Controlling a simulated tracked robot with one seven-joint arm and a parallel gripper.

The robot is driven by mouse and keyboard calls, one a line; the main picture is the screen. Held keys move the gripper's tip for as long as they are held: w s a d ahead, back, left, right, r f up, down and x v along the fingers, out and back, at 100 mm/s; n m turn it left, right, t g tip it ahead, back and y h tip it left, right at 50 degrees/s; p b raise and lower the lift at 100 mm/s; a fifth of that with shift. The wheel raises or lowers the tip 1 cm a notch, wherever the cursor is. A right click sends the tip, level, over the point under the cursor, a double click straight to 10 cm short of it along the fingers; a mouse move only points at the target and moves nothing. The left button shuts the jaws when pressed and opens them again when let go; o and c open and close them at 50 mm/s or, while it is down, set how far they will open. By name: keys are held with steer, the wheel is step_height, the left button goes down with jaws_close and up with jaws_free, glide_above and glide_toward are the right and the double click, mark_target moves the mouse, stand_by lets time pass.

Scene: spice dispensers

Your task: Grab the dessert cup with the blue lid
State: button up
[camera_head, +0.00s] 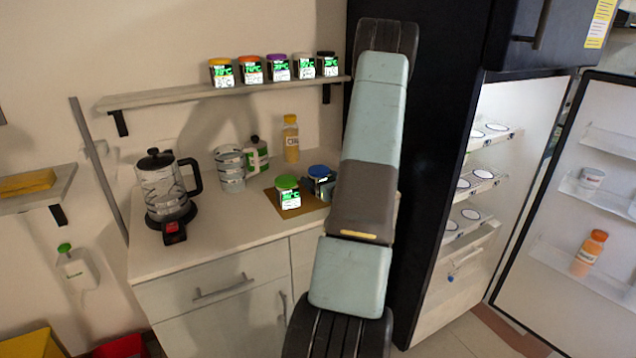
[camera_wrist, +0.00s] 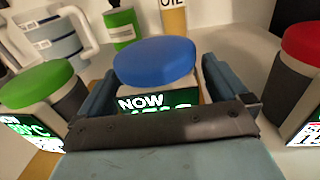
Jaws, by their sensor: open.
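The cup with the blue lid (camera_wrist: 155,62) stands upright in the middle of the wrist view, with a lit green and white label below the lid. My gripper (camera_wrist: 158,88) is open, with one finger on each side of this cup. Whether the fingers touch it I cannot tell. Its lower part is hidden behind the gripper body.
A green-lidded cup (camera_wrist: 40,85) stands close on the left, and a red-lidded cup (camera_wrist: 298,75) on the right. Behind are a mug (camera_wrist: 50,40), a green bottle (camera_wrist: 121,26) and an oil bottle (camera_wrist: 173,17). A kettle (camera_head: 162,190) stands farther left; several lidded cups line the shelf (camera_head: 200,94).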

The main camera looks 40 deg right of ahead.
mark_target(319, 168)
steer(key=shift+w, duration=0.15)
steer(key=shift+c, duration=0.2)
steer(key=c, duration=1)
steer(key=shift+c, duration=0.3)
steer(key=shift+r, duration=0.55)
step_height(319, 168, up, 2)
steer(key=shift+r, duration=0.15)
steer(key=s+r, duration=0.1)
steer(key=s+d+r, duration=0.1)
steer(key=r, duration=0.1)
steer(key=s+d+r, duration=0.1)
steer(key=r, duration=0.1)
steer(key=shift+s+d, duration=0.15)
steer(key=shift+s, duration=0.25)
steer(key=s+d+r, duration=0.4)
steer(key=s, duration=0.4)
steer(key=shift+d+r, duration=0.35)
